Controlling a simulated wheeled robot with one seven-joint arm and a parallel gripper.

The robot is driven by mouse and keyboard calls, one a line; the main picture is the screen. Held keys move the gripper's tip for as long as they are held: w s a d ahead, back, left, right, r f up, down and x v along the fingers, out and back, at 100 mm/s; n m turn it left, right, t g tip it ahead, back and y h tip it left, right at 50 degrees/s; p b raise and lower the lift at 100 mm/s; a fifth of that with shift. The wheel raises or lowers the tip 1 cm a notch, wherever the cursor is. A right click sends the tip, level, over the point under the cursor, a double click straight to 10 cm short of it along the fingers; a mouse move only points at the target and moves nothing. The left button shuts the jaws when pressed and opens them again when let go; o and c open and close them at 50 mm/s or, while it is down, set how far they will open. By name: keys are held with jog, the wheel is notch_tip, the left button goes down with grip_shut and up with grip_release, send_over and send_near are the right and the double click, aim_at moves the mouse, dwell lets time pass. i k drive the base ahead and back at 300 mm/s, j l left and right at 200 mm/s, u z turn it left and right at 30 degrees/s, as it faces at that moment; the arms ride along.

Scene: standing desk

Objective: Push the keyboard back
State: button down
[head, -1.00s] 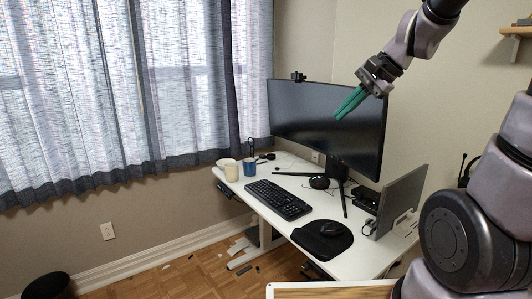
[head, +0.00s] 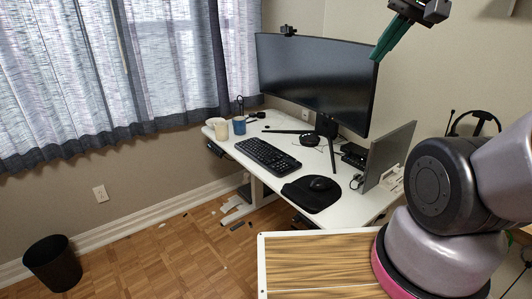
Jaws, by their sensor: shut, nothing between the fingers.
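The black keyboard (head: 266,157) lies along the front-left edge of the white desk (head: 348,212), to the left of the mouse pad. My gripper (head: 381,54) is at the top of the head view, high up in front of the monitor's upper right corner in the picture. Its green fingers are shut with nothing between them, and they point down and left. The gripper is well apart from the keyboard. The upper part of the gripper and its wrist are cut off by the frame's top edge.
A wide curved monitor (head: 315,80) stands behind the keyboard. A black mouse pad (head: 313,195) with a mouse lies to its right. A white cup (head: 221,130) and a blue cup (head: 239,126) stand at its far left end. An upright grey panel (head: 388,157) stands at the desk's right.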

aim_at(274, 161)
jog(key=j+z, duration=0.25)
jog(key=j, duration=0.85)
jog(key=i+j+z, duration=0.1)
jog(key=j, duration=0.3)
jog(key=i+j+z, duration=0.1)
jog(key=j, duration=0.25)
jog(key=i+j+z, duration=0.1)
jog(key=i+j, duration=0.15)
jog(key=j, duration=0.2)
jog(key=i+j+z, duration=0.1)
jog(key=j, duration=0.3)
